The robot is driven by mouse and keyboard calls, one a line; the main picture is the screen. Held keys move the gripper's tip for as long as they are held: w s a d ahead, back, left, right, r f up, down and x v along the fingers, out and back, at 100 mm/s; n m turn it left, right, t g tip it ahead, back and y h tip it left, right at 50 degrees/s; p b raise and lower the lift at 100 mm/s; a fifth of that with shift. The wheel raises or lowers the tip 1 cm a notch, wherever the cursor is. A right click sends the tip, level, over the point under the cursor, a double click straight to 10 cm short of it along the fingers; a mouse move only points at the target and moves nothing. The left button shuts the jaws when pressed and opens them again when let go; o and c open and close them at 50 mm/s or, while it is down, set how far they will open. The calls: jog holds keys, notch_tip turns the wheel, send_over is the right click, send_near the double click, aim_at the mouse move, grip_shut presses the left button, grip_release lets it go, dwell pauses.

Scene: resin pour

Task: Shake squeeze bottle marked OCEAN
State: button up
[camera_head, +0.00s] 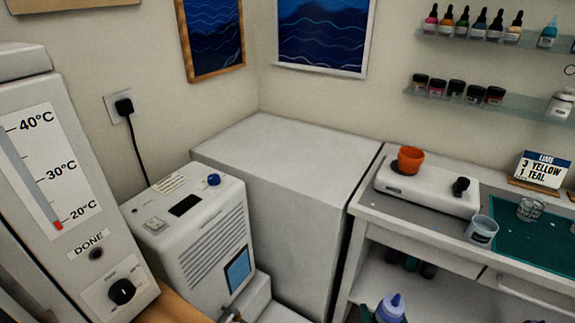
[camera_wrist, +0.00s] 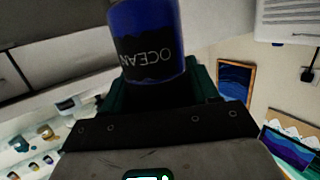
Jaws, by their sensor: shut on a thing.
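The blue squeeze bottle (camera_wrist: 148,22) has a dark label band reading OCEAN, which appears inverted in the wrist view. My gripper (camera_wrist: 156,88) is shut on it, with dark teal fingers on either side of the bottle. The bottle's far end is cut off by the top of the wrist view. In the head view, a pale blue bottle top with a nozzle (camera_head: 391,308) shows at the bottom edge. It looks like the same bottle, but its label is out of frame there.
A recipe card (camera_head: 542,170) stands behind. A white machine (camera_head: 200,235) and a thermometer panel (camera_head: 48,165) are at left.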

notch_tip(320, 180, down, 4)
jog(key=shift+a+f, duration=0.1)
jog(key=shift+f, duration=0.3)
notch_tip(320, 180, up, 6)
notch_tip(320, 180, down, 7)
jog(key=shift+r, duration=0.2)
notch_tip(320, 180, up, 6)
jog(key=shift+f, duration=0.25)
notch_tip(320, 180, down, 4)
jog(key=shift+f, duration=0.6)
jog(key=shift+r, duration=3)
jog(key=shift+f, duration=0.4)
notch_tip(320, 180, down, 4)
jog(key=shift+f, duration=0.45)
notch_tip(320, 180, up, 6)
notch_tip(320, 180, down, 7)
jog(key=shift+r, duration=0.35)
